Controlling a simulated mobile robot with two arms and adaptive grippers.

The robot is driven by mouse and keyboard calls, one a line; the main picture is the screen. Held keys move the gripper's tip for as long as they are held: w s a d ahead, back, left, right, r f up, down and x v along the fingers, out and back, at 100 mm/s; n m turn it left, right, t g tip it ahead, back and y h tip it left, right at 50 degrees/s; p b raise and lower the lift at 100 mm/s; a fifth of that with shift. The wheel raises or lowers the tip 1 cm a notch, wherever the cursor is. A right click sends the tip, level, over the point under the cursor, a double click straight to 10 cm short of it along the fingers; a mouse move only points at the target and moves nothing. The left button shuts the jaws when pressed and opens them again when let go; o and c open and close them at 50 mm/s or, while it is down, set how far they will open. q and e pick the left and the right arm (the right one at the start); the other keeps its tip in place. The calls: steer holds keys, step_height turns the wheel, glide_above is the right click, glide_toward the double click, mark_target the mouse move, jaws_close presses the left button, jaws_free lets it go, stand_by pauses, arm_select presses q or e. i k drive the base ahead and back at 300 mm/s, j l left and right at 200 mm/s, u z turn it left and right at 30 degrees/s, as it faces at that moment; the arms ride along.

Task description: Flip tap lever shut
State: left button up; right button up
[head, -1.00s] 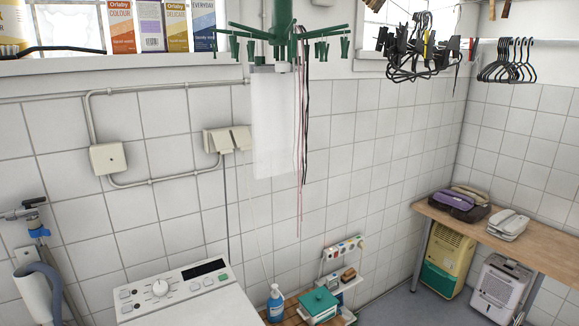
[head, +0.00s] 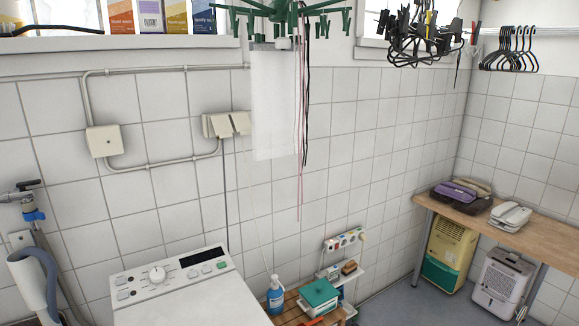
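The tap (head: 22,196) is on the wall at the left edge of the head view. Its small dark lever (head: 29,184) sits on top of the metal body and looks roughly level. A blue fitting (head: 34,215) is below it, with a grey hose running down. Whether the lever is at its open or shut end I cannot tell. Neither of my grippers is in view.
A white washing machine (head: 185,300) stands right of the tap. A grey hose in a white holder (head: 30,278) hangs under the tap. A green peg hanger (head: 285,14) hangs overhead. A wooden bench (head: 500,228) is at the right.

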mark_target(22, 186)
steer(key=u, duration=1.4)
steer(key=z, duration=0.65)
steer(key=i+j+z, duration=0.1)
steer(key=j+z, duration=0.8)
steer(key=j, duration=0.2)
steer(key=k+j+z, duration=0.1)
steer(key=j+z, duration=0.35)
steer(key=k+j, duration=0.1)
steer(key=j, duration=0.4)
steer(key=k+j, duration=0.1)
steer(key=j, duration=0.35)
steer(key=z, duration=0.05)
